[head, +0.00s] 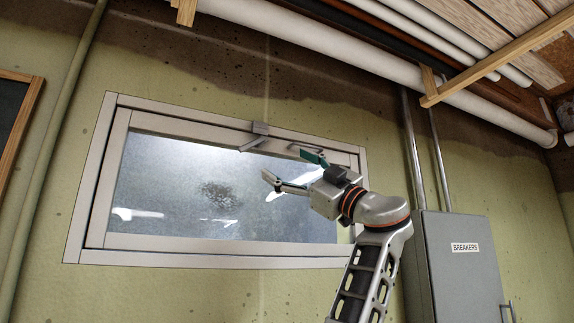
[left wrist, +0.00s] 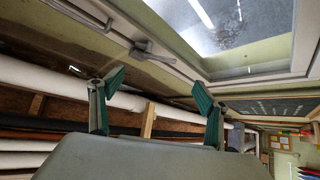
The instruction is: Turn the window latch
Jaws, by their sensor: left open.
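The window latch (head: 260,128) is a small grey piece at the top middle of the white window frame (head: 190,253), with its lever (head: 251,145) slanting down to the left. In the left wrist view the latch (left wrist: 148,50) shows above and beyond the fingertips. My left gripper (head: 291,167) is open and empty, in front of the upper right part of the window, below and right of the latch. Its green-padded fingers also show spread apart in the left wrist view (left wrist: 158,88). No finger appears to touch the latch. My right gripper is in neither view.
White pipes (head: 300,38) and wooden beams (head: 485,75) run overhead above the window. A grey breaker box (head: 458,275) with conduits stands to the right. A vertical pipe (head: 55,145) and a wood-framed board (head: 15,115) are at the left. The wall below the window is clear.

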